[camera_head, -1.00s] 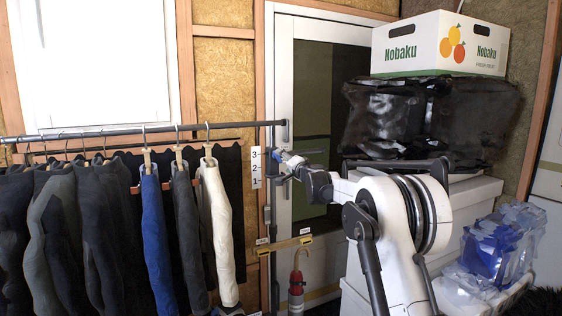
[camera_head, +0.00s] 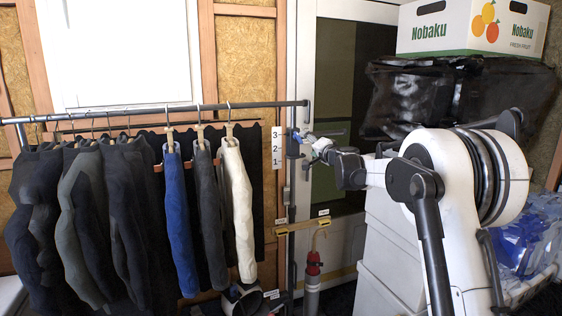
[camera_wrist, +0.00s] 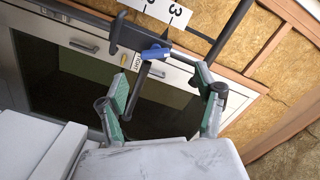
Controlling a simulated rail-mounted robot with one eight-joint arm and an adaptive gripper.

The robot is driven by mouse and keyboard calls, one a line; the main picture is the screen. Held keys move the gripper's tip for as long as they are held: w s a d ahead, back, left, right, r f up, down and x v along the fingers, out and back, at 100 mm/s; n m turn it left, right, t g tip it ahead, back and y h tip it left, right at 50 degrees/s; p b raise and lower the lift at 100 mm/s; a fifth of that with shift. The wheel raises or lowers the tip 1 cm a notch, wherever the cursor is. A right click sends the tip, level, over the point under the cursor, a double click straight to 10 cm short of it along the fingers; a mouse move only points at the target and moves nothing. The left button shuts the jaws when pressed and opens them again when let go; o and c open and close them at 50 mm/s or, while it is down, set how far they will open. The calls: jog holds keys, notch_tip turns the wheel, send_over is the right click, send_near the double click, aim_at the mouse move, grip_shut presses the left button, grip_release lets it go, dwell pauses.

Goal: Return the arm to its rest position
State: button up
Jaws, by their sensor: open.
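My arm reaches left from the right side in the head view. My gripper (camera_head: 314,142) is at its end, close to the upright pole of the clothes rack. In the wrist view my gripper (camera_wrist: 170,68) has its two green-grey fingers spread apart with nothing between the pads. A dark clamp (camera_wrist: 127,36) with a blue lever (camera_wrist: 156,54) is just past the fingertips. I cannot tell whether a fingertip touches it. A white number scale (camera_head: 278,148) is beside the pole and also shows in the wrist view (camera_wrist: 163,10).
Several garments hang from the rack rail (camera_head: 150,117) at left. A red-topped cylinder (camera_head: 312,285) hangs below a yellow bar (camera_head: 303,225). A fruit box (camera_head: 470,30) tops black-wrapped bundles (camera_head: 412,100). A glazed door (camera_head: 340,80) is behind my gripper.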

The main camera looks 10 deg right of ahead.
jog(key=s+a+n+g+b, duration=0.1)
jog(key=s+a+n+g, duration=0.25)
jog(key=s, duration=1.25)
jog(key=s+a+n+g+b, duration=0.1)
jog(key=s+a+n+g, duration=0.3)
jog(key=s, duration=1.2)
jog(key=s+d+f+g+h, duration=0.1)
jog(key=s+d+f, duration=0.1)
jog(key=s+f, duration=0.5)
jog(key=s+d+f+h+b, duration=0.1)
jog(key=s+f, duration=0.5)
jog(key=s, duration=1)
jog(key=s+d+f+g+h, duration=0.1)
jog(key=s+d+f+h, duration=0.1)
jog(key=s+f, duration=0.5)
jog(key=s+h, duration=0.1)
jog(key=s, duration=0.3)
jog(key=shift+s+d+f+n+g+b, duration=0.2)
jog(key=shift+d+f+n+g+b, duration=0.1)
jog(key=shift+n+g+b, duration=0.1)
